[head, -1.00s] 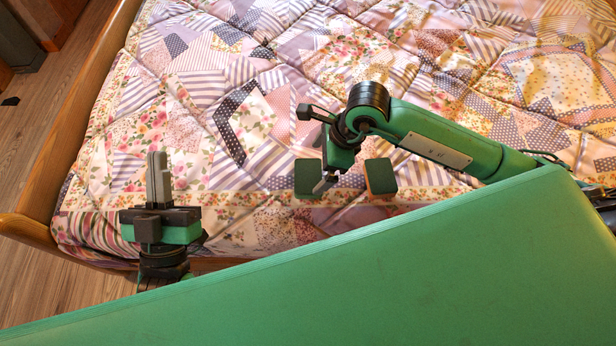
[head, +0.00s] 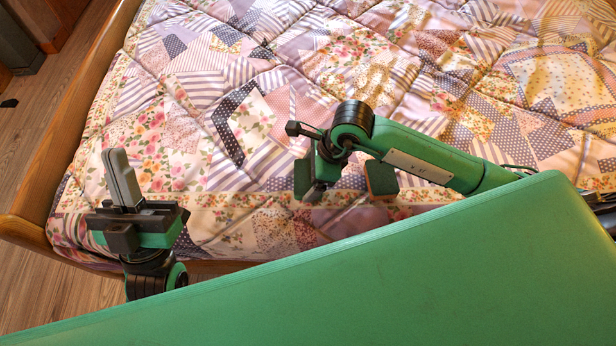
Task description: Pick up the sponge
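Two dark green square pads are near my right gripper (head: 318,192). The pad on the right (head: 382,179) has an orange-brown side and looks like the sponge. The pad on the left (head: 302,178) is partly covered by the gripper, and I cannot tell whether it is a second sponge. My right gripper points down over the bed between the pads. Its fingers are mostly hidden, so I cannot tell its opening or whether it touches either pad. My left gripper (head: 121,178) points up at the lower left, its grey fingers together with nothing visible between them.
A bed with a patchwork quilt (head: 262,110) fills most of the view. Its wooden frame (head: 62,130) runs along the left. Wooden floor (head: 45,90) lies beyond it. The quilt around the pads is otherwise clear.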

